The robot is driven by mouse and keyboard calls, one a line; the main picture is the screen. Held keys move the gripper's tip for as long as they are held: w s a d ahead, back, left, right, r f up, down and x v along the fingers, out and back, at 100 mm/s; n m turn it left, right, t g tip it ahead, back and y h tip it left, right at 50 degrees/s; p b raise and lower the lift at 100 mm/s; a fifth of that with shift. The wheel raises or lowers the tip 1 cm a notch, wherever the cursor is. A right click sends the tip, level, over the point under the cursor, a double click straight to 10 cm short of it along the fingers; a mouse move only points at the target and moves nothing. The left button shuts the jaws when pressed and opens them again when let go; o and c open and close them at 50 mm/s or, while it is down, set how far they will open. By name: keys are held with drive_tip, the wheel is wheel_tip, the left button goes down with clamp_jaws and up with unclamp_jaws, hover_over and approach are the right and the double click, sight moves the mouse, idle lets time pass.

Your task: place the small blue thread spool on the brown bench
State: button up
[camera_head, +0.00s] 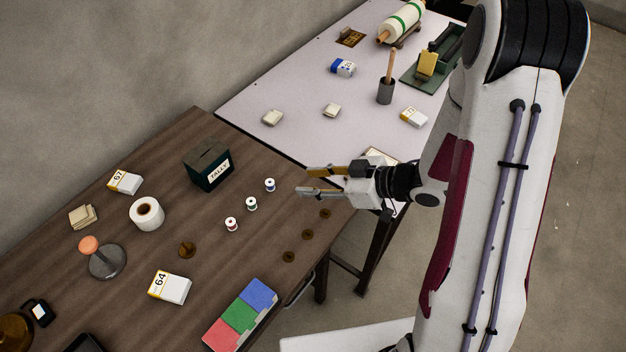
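The small blue thread spool (270,184) stands upright on the brown bench (215,290), near the bench's far right part. A green spool (251,203) and a red spool (231,224) stand in a row with it, toward the lower left. My gripper (302,181) is just right of the blue spool in the picture, with its fingers pointing left. Its two fingers are apart and I see nothing between them. There is a gap in the picture between the fingertips and the spool. How high the gripper is above the bench is hard to tell.
A dark tally box (208,165) stands left of the spools. Several small brown discs, one of them here (307,234), lie near the bench's right edge. A tricolour block (241,316) lies at the front. A pale table (300,85) with other items adjoins behind.

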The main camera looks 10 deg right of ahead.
drive_tip(key=shift+w, duration=0.1)
idle(0.3)
drive_tip(key=shift+w+d+r+t+h, duration=0.25)
drive_tip(key=shift+w+d+t+h, duration=0.05)
drive_tip(key=shift+w+d+h, duration=0.1)
drive_tip(key=d+r+m+t+h, duration=0.2)
drive_tip(key=d+r+m+h, duration=0.4)
drive_tip(key=d+r+h, duration=0.75)
drive_tip(key=s+a+r+m+g+y, duration=0.1)
drive_tip(key=s+r+m, duration=0.1)
drive_tip(key=s, duration=0.5)
drive_tip(key=s+a+r+m+g+y, duration=0.1)
drive_tip(key=s+a+r, duration=0.1)
drive_tip(key=s, duration=0.6)
drive_tip(key=s+a+r+m+g+y, duration=0.1)
drive_tip(key=s+r, duration=0.3)
drive_tip(key=s, duration=0.4)
drive_tip(key=shift+s+a+m+y, duration=0.15)
drive_tip(key=shift+a+m+y, duration=0.3)
drive_tip(key=shift+a+m, duration=0.3)
drive_tip(key=shift+d, duration=0.1)
